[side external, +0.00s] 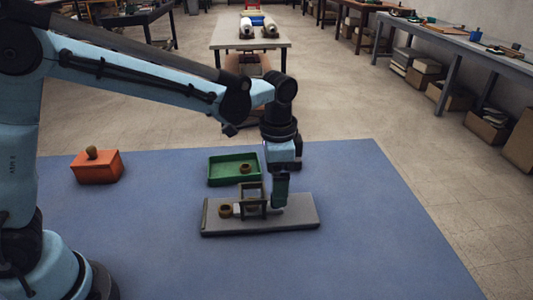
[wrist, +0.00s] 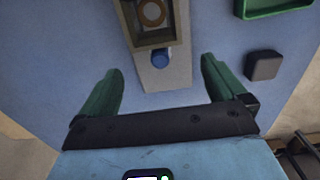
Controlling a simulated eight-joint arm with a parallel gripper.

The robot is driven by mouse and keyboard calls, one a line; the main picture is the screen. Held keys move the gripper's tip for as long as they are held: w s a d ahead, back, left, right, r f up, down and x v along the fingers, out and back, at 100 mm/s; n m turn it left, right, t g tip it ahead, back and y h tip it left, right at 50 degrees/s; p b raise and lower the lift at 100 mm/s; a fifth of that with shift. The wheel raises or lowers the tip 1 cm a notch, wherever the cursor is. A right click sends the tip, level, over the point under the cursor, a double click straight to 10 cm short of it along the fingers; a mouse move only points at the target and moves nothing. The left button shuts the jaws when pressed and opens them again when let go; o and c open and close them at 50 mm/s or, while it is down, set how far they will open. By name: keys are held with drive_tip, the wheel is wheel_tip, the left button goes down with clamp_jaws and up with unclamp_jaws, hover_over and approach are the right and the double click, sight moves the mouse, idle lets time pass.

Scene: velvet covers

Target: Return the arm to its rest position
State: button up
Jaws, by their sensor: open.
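My gripper (side external: 281,190) hangs down at the right part of a grey board (side external: 295,212) on the blue mat. In the wrist view its two green fingers (wrist: 162,68) are spread apart with nothing held between them. Beyond the fingertips stands an olive frame (wrist: 128,22) on the board, with a brown ring (wrist: 152,12) seen inside its outline. A blue round end (wrist: 160,57) shows at the frame's near side. In the side view the frame (side external: 252,200) stands just left of the fingers, with a brown ring (side external: 225,211) left of it. Whether fingers touch anything is unclear.
A green tray (side external: 212,181) holding a brown ring (side external: 245,168) lies behind the board. An orange box (side external: 97,172) with a brown knob stands at left. A dark grey block (wrist: 263,66) lies right of the fingers in the wrist view. The mat's right side (side external: 385,230) is clear.

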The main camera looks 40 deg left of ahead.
drive_tip(key=shift+r, duration=0.45)
drive_tip(key=shift+a+r, duration=0.1)
drive_tip(key=s+a+r+n+t, duration=0.4)
drive_tip(key=s+a+n+t, duration=0.3)
drive_tip(key=s+a, duration=0.5)
drive_tip(key=shift+a+r+n, duration=0.2)
drive_tip(key=shift+a+n, duration=0.1)
drive_tip(key=shift+n, duration=0.7)
